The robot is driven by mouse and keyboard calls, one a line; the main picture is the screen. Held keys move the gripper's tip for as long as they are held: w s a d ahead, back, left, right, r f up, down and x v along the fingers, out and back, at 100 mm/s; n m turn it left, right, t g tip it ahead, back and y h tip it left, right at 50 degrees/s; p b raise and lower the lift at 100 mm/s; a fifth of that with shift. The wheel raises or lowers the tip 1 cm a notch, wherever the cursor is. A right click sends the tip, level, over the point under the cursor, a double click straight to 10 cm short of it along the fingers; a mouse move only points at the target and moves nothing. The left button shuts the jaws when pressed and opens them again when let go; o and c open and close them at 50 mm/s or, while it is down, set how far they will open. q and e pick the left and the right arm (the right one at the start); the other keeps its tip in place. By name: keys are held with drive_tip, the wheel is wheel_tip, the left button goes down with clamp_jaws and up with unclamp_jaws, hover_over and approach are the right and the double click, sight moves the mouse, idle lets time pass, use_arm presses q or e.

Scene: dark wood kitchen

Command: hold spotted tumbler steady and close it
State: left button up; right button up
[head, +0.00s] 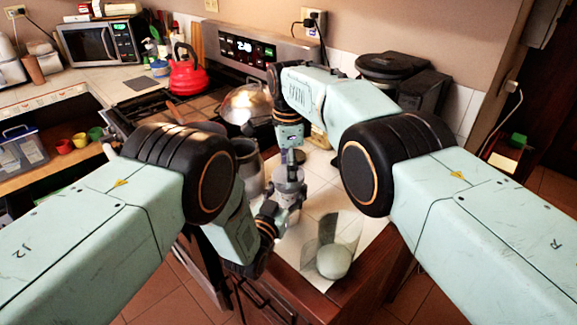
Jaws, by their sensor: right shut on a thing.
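The tumbler (289,186) stands upright at the counter's front part, small and partly hidden between my two grippers; its spots are too small to make out. My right gripper (291,158) points down from above, right over the tumbler's top. It is shut on what looks like the tumbler's lid; whether the lid sits on the rim cannot be told. My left gripper (284,204) comes in from the front left, low at the tumbler's side. Its fingers overlap the tumbler, and I cannot tell whether they grip it.
A clear glass vessel with a pale bottom (333,258) stands near the counter's front edge. A grey metal pot (248,165) is left of the tumbler. Behind are a stove with a shiny pan (246,103) and a red kettle (186,73). White tiles right of the tumbler are free.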

drive_tip(key=shift+f, duration=0.3)
drive_tip(key=m, duration=0.9)
drive_tip(key=shift+s, duration=0.1)
drive_tip(key=m, duration=0.4)
drive_tip(key=shift+m, duration=0.3)
drive_tip(key=shift+a, duration=0.1)
drive_tip(key=o, duration=0.9)
drive_tip(key=shift+o, duration=0.2)
